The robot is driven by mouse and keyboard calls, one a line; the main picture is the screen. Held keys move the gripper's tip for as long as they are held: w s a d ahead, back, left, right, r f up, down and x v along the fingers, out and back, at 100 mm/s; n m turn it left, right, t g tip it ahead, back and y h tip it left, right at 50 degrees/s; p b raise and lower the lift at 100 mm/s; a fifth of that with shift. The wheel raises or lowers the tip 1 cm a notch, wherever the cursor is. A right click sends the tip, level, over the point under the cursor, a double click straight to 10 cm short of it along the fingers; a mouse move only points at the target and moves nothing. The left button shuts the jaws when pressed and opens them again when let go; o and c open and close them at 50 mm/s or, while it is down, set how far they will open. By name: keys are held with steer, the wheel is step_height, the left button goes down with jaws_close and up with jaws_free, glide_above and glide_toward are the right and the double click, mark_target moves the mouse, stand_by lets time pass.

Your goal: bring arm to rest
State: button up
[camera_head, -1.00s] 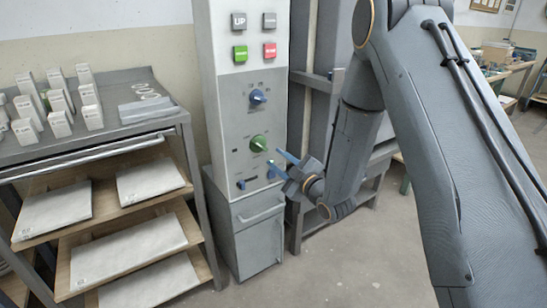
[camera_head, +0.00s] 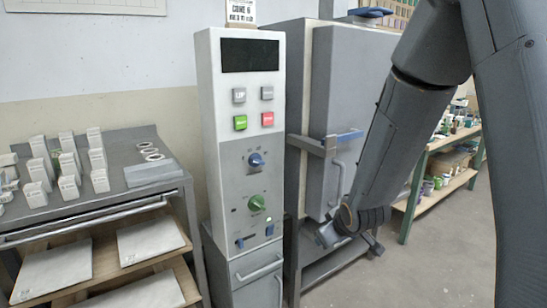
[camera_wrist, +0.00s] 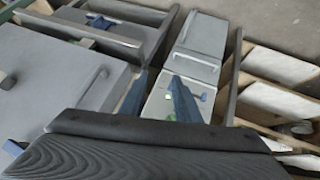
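My gripper (camera_head: 328,235) is in front of the lower part of the kiln, right of the control column (camera_head: 209,130), and apart from its knobs in the head view. The arm comes down from the upper right and the fingertips are hard to make out there. In the wrist view my gripper (camera_wrist: 158,85) shows two blue fingers spread apart with nothing between them. The column carries a dark display (camera_head: 250,55), several buttons, a blue knob (camera_head: 256,160) and a green knob (camera_head: 257,203).
A grey kiln (camera_head: 345,95) with a latch bar stands behind my arm. A metal table (camera_head: 110,215) with small white blocks and shelved slabs is at left. A shelf of pots (camera_head: 440,185) stands at right. Open floor (camera_head: 440,260) lies at lower right.

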steer(key=s+d+r+m+g+p, duration=0.1)
steer(key=s+r+m+g, duration=0.1)
steer(key=s, duration=0.6)
steer(key=s+d+r+m+g+p, duration=0.1)
steer(key=s+r+m+g, duration=0.1)
steer(key=s, duration=0.7)
steer(key=s+d+r+m+g+h+p, duration=0.1)
steer(key=s+d+r+m+g+p, duration=0.1)
steer(key=s, duration=0.7)
steer(key=shift+s+r+m+g, duration=0.15)
steer(key=shift+r+m+g, duration=0.35)
steer(key=shift+r+g, duration=0.4)
steer(key=shift+f, duration=0.15)
